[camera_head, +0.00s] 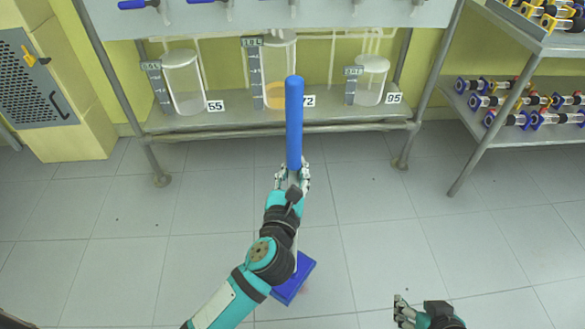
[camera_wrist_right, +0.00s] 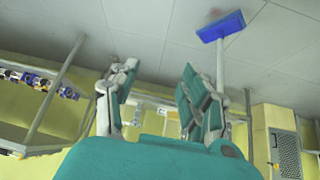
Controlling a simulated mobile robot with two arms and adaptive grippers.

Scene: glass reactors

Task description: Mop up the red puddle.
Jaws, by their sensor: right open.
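The mop has a blue upper handle (camera_head: 294,120), a pale lower shaft and a flat blue head (camera_head: 303,272) on the floor. My left gripper (camera_head: 292,178) is shut around the handle, just below its blue part, and holds the mop nearly upright. The mop head also shows in the right wrist view (camera_wrist_right: 220,27). A faint reddish patch (camera_wrist_right: 215,13) lies on the floor beside the head there; in the head view most of it is hidden by the mop head and arm. My right gripper (camera_head: 402,309) is open and empty at the lower right, apart from the mop.
A metal rack (camera_head: 230,122) with glass vessels and number cards stands behind the mop. A second shelf (camera_head: 500,128) with several small glass parts is at the right. A yellow cabinet (camera_head: 75,135) is at the left. The tiled floor around the mop is mostly clear.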

